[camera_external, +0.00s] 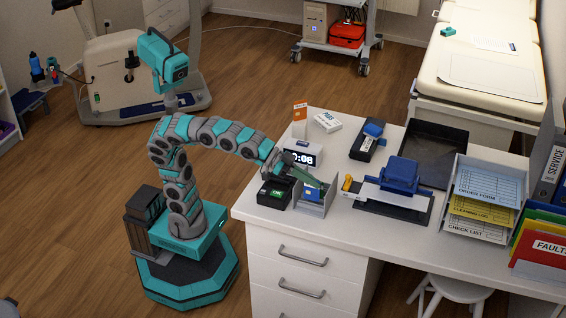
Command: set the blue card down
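A small blue card (312,194) is at a grey upright holder (328,204) near the front left of the white desk. The card looks roughly upright. My gripper (318,185) reaches in from the left, with its fingers right at the card's upper edge. The view is too small to show whether the fingers grip the card or only touch it, or whether the card rests on the holder.
A black box with a green display (274,194) stands just left of the holder. A clock (301,153) is behind. A yellow item (347,183) and a blue device (400,175) stand to the right. The black tray (434,137) looks empty.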

